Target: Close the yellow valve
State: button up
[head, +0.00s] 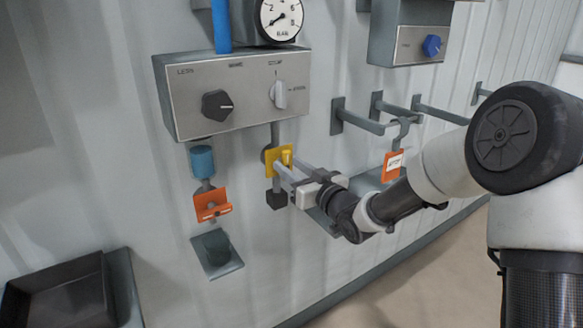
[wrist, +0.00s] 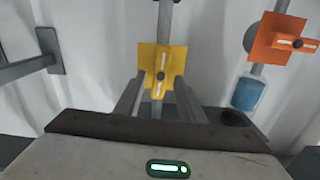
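The yellow valve (head: 272,163) sits on a short vertical pipe on the wall, below the left control box. In the wrist view the yellow valve (wrist: 150,56) is straight ahead, and its lever runs along the line of the pipe. My gripper (head: 288,170) reaches it from the right. In the wrist view the two fingers of my gripper (wrist: 160,98) are apart, one on each side of the lever's end, with a gap between them. I cannot tell whether either finger touches it. My arm hides part of the wall to the right.
An orange valve (head: 211,204) with a blue cylinder (head: 202,161) is to the left; its lever lies crosswise. The control box (head: 237,92) juts out above. Hook bars (head: 360,123) with an orange tag (head: 392,165) are to the right. A black tray (head: 60,292) is lower left.

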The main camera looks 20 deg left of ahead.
grip_shut()
jog(key=m, duration=0.4)
jog(key=shift+w+d, duration=0.1)
jog(key=shift+d, duration=0.05)
jog(key=shift+w+d+f+m+p, duration=0.1)
jog(key=shift+m+p, duration=0.3)
jog(key=shift+m, duration=1.75)
jog(key=shift+w+f+m+p, duration=0.15)
jog(key=shift+m+p, duration=0.2)
jog(key=shift+m, duration=1.85)
jog(key=shift+s+d+f+m+p, duration=0.1)
jog(key=shift+m+p, duration=0.3)
jog(key=shift+m, duration=2.05)
